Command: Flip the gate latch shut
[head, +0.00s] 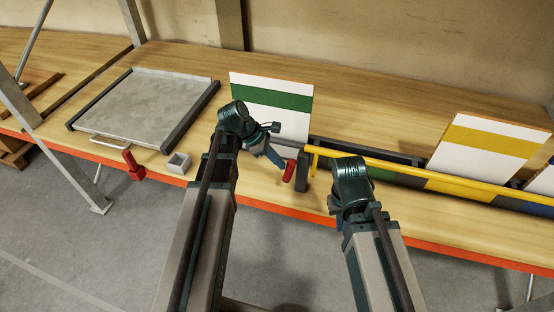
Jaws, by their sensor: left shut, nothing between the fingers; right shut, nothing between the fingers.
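A red latch handle (289,171) hangs at the front of the bench, just left of a dark post (303,166). A yellow bar (400,164), which looks like the gate, runs right from beside that post. My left gripper (278,159) is shut and empty, pointing down and right, close to the left side of the red handle; I cannot tell whether they touch. The latch's mount is partly hidden by my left wrist. My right arm is folded in front of the yellow bar, and its gripper is hidden.
A grey tray (150,105) with dark side rails lies at the left, with a red clamp-like part (132,163) and a small grey open box (178,163) in front. White panels with a green stripe (270,98) and a yellow stripe (487,141) stand behind. The bench's back is clear.

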